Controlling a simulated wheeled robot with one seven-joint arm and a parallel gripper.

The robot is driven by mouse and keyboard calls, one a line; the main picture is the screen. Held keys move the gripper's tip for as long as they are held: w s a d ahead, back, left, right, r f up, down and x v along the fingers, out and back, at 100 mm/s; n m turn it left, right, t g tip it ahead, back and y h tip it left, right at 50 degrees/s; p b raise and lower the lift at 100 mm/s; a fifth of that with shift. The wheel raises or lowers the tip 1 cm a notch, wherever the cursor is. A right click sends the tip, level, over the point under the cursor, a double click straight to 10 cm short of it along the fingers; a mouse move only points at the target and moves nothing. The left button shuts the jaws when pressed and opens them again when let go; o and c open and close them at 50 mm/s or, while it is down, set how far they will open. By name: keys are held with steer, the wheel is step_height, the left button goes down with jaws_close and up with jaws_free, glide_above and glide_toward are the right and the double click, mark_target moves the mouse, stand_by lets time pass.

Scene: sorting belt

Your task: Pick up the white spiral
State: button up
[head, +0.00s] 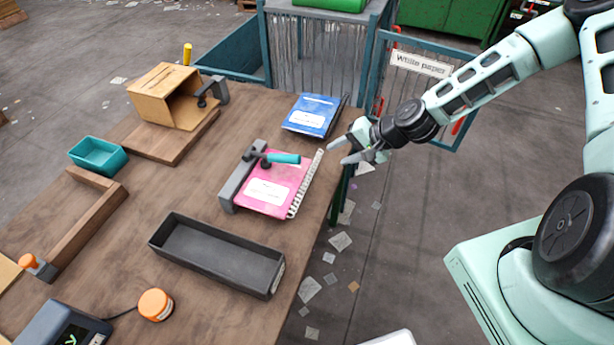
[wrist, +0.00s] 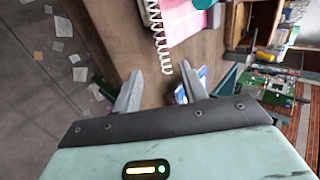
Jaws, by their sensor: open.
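The white spiral (head: 305,184) runs along the right edge of a pink notebook (head: 273,189) lying on the wooden table. In the wrist view the white spiral (wrist: 158,35) hangs as a coil beside the pink notebook (wrist: 185,18), its lower end near the space between my fingers. My gripper (head: 338,152) is open and empty, beyond the table's right edge and close to the spiral's far end. It also shows in the wrist view (wrist: 157,92), with its two fingers apart. I cannot tell the height gap to the spiral.
A grey clamp with a teal handle (head: 284,158) sits at the notebook's left side. A blue notebook (head: 313,115) lies farther back. A dark open tray (head: 217,256) stands in front. A gate with a "White paper" sign (head: 420,64) stands behind my gripper.

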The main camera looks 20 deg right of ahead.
mark_target(318, 162)
steer(key=p+x, duration=0.1)
steer(key=x, duration=0.2)
steer(key=p+x, duration=0.1)
steer(key=x, duration=0.2)
steer(key=shift+a+r+p, duration=0.2)
steer(key=shift+a+p, duration=0.1)
steer(key=shift+p, duration=0.05)
steer(key=shift+w+a+f, duration=0.15)
steer(key=shift+a+f, duration=0.05)
steer(key=shift+f, duration=0.2)
jaws_close()
